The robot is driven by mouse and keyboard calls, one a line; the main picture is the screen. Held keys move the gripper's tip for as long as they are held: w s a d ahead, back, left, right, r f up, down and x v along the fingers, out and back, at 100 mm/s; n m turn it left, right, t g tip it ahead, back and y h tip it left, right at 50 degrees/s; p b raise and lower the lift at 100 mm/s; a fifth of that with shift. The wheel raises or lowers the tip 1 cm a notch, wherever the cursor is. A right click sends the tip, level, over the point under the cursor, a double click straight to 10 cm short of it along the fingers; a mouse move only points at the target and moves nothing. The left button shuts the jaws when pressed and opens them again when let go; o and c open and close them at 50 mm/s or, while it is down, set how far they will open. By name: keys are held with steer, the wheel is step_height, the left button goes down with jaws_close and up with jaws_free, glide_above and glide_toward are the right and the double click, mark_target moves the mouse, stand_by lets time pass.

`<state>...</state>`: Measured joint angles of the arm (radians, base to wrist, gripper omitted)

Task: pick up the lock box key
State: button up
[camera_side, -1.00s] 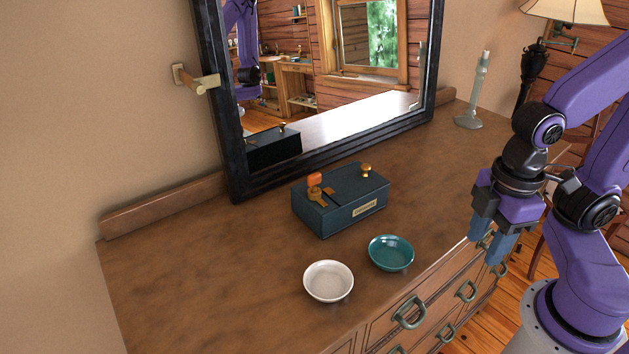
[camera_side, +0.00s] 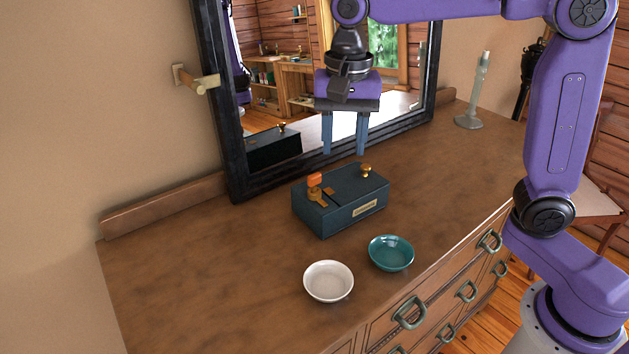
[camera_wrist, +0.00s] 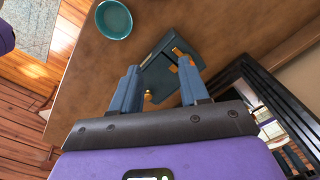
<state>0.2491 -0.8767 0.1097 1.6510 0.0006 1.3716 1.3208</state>
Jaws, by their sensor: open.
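The lock box (camera_side: 350,205) is a dark teal box with a label on its front, standing on the dresser top. The key, with an orange head (camera_side: 314,180), sits at the left end of the box's top, with a brass part below it. A brass knob (camera_side: 366,169) stands at the right end of the top. My gripper (camera_side: 345,153) is open and empty, pointing down above the back of the box. In the wrist view the box (camera_wrist: 176,62) shows between and beyond my open fingers (camera_wrist: 160,90); my right finger partly covers the orange and brass parts there.
A white bowl (camera_side: 328,282) and a teal bowl (camera_side: 391,254) stand in front of the box. A black-framed mirror (camera_side: 213,100) rises behind it, near my gripper. A pale candlestick (camera_side: 470,115) stands at the back right. The dresser top (camera_side: 200,270) is clear at left.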

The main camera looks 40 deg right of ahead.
mark_target(314, 174)
steer(key=w+r+m, duration=0.4)
steer(key=w+m, duration=0.5)
steer(key=m, duration=0.1)
steer(key=f, duration=1.1)
steer(key=shift+w+d+f, duration=0.15)
steer(key=shift+d+f, duration=0.15)
steer(key=shift+f, duration=0.1)
steer(key=shift+d+f, duration=0.15)
steer(key=shift+f, duration=2.65)
steer(key=shift+c, duration=0.3)
jaws_close()
